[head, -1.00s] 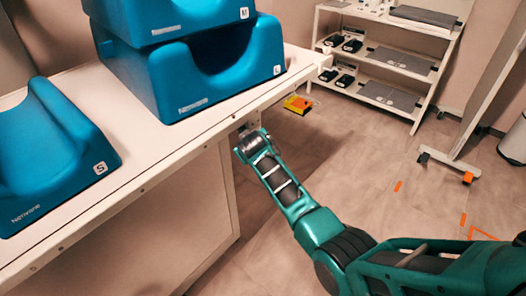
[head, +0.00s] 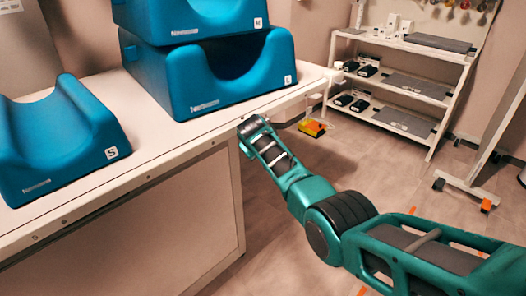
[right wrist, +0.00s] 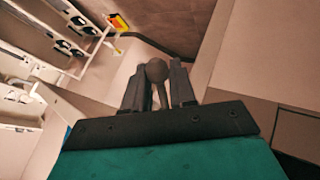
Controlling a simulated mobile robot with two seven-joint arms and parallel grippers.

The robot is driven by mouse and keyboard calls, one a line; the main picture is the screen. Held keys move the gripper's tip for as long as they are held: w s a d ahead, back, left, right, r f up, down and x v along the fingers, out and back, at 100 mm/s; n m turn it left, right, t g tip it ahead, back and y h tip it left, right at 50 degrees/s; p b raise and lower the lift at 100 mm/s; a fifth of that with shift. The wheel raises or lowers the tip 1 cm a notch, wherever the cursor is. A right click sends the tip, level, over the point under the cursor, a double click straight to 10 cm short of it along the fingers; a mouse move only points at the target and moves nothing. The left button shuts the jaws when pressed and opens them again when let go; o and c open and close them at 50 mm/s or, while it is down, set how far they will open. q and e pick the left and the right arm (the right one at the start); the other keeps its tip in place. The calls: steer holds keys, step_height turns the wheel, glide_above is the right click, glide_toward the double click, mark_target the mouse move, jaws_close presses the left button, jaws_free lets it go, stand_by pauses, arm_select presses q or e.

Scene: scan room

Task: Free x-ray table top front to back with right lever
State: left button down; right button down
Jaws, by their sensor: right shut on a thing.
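The x-ray table top (head: 158,140) is a pale slab crossing the left of the head view, with blue padded blocks on it. My right arm reaches up to its near edge, and the wrist end sits at or under that edge. In the right wrist view my right gripper (right wrist: 158,90) is shut on the lever (right wrist: 157,71), whose rounded grey knob stands up between the two dark fingers. In the head view the lever and the fingers are hidden. My left gripper is not in view.
Blue blocks marked S (head: 62,140) and L (head: 225,80) rest on the table. A yellow and red device (head: 313,128) lies on the floor beyond. A shelf rack (head: 400,85) stands at the back. Floor on the right is open, with a wheeled stand (head: 465,185) there.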

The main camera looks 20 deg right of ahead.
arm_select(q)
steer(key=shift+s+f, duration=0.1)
arm_select(e)
steer(key=c, duration=1.1)
jaws_free()
steer(key=shift+o, duration=0.2)
steer(key=shift+r, duration=0.1)
steer(key=shift+s+a+r+p, duration=0.1)
steer(key=shift+s+r+p, duration=0.1)
steer(key=shift+p, duration=0.15)
arm_select(q)
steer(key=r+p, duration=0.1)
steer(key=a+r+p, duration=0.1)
steer(key=p, duration=0.1)
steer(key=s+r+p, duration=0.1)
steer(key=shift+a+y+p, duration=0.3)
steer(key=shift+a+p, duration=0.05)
steer(key=shift+p, duration=0.05)
arm_select(e)
steer(key=v, duration=1.2)
steer(key=shift+s+a, duration=0.1)
steer(key=shift+s, duration=0.05)
